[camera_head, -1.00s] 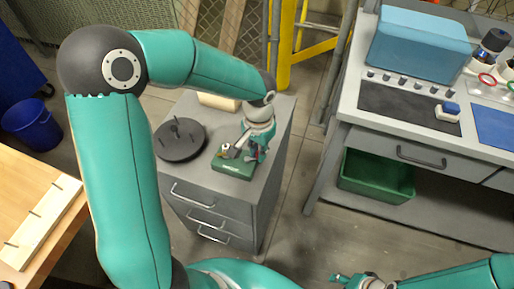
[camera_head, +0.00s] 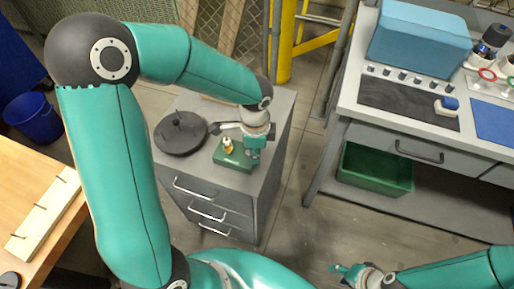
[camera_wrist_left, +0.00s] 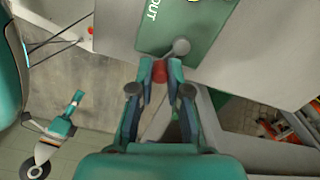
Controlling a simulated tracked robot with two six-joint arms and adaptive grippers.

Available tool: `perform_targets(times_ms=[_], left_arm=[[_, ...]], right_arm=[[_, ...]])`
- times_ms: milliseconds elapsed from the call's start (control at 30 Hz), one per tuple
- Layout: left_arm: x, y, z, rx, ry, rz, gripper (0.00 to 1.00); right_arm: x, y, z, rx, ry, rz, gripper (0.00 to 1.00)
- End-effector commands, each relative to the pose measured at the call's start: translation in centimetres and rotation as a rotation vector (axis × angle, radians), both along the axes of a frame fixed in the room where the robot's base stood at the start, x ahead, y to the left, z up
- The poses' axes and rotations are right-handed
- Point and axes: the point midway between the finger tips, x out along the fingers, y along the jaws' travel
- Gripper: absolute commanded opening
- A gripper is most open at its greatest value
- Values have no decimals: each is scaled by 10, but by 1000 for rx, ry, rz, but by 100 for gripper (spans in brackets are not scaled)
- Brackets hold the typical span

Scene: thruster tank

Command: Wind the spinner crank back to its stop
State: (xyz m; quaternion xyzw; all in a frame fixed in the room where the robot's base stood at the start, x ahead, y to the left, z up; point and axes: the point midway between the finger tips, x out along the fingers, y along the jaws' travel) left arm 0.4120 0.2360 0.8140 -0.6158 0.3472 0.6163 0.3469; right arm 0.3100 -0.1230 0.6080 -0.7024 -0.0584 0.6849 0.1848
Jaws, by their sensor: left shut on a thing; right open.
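The spinner's green base (camera_head: 232,162) sits on the grey drawer cabinet (camera_head: 186,108); a small yellow and white piece (camera_head: 228,145) stands on it. In the left wrist view the green base (camera_wrist_left: 195,22) bears the letters "OUT" and a grey crank arm (camera_wrist_left: 181,47). My left gripper (camera_head: 253,155) is at the base's right side in the head view. In the left wrist view my left gripper (camera_wrist_left: 160,75) is shut on the red crank knob (camera_wrist_left: 160,70), one finger on each side. My right gripper (camera_head: 347,271) is open and empty at lower right, over the floor.
A dark round plate with pegs (camera_head: 180,132) stands on the cabinet, left of the spinner. A workbench (camera_head: 345,105) with a blue box (camera_head: 420,40) is at right, with a green bin (camera_head: 375,168) below. A wooden table (camera_head: 25,190) is at left.

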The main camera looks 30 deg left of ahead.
Motion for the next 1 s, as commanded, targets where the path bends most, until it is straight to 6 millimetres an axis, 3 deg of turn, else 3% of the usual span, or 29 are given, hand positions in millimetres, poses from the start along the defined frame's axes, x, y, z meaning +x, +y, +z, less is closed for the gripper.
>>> perform_targets(times_ms=[1000], left_arm=[[-19,19,4,2,-2,-927,0]], right_arm=[[0,0,56,0,0,0,42]])
